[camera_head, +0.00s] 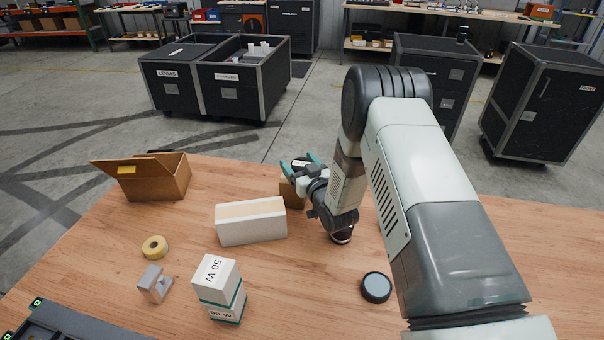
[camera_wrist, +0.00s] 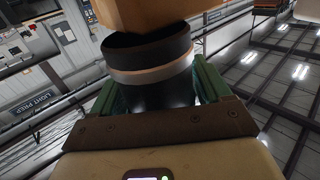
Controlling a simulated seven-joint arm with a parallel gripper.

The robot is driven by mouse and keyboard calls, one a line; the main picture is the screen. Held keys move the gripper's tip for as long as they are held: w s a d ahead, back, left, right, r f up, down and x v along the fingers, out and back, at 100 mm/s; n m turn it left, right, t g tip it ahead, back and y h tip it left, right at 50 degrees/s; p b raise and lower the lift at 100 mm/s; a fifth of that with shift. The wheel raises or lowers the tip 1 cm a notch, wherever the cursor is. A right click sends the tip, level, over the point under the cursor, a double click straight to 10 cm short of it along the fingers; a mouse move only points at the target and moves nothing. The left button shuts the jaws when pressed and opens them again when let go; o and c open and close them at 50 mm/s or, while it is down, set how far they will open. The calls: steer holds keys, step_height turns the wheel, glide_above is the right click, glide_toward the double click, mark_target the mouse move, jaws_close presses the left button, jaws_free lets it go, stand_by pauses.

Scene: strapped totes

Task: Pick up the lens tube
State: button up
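The lens tube (camera_wrist: 150,62), black with a pale silver ring, fills the space between the green fingers of my gripper (camera_wrist: 155,90) in the wrist view. A finger lies against each side of it, with no clear gap. In the head view my gripper (camera_head: 301,167) is above the far middle of the table, and the tube shows only as a small dark and pale piece between its teal fingers. A brown block or box (camera_wrist: 155,12) hides part of the tube's end in the wrist view. I cannot tell whether the tube touches it.
The brown box (camera_head: 291,196) stands below my gripper. A white open box (camera_head: 251,230) and an open cardboard box (camera_head: 155,182) stand to its left. Yellow tape (camera_head: 155,247), a grey bracket (camera_head: 155,284), stacked 50 W boxes (camera_head: 219,287) and a dark round piece (camera_head: 376,287) are nearer.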

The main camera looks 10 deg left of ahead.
mark_target(299, 160)
steer(key=c, duration=1)
step_height(299, 160, up, 9)
steer(key=shift+w, duration=0.1)
steer(key=shift+c, duration=0.2)
steer(key=shift+w+a+f, duration=0.5)
steer(key=shift+f, duration=0.95)
steer(key=shift+w+a+f, duration=0.45)
steer(key=shift+a+f, duration=0.05)
steer(key=shift+f, duration=0.9)
steer(key=shift+w+a+f, duration=0.5)
steer(key=shift+f, duration=0.95)
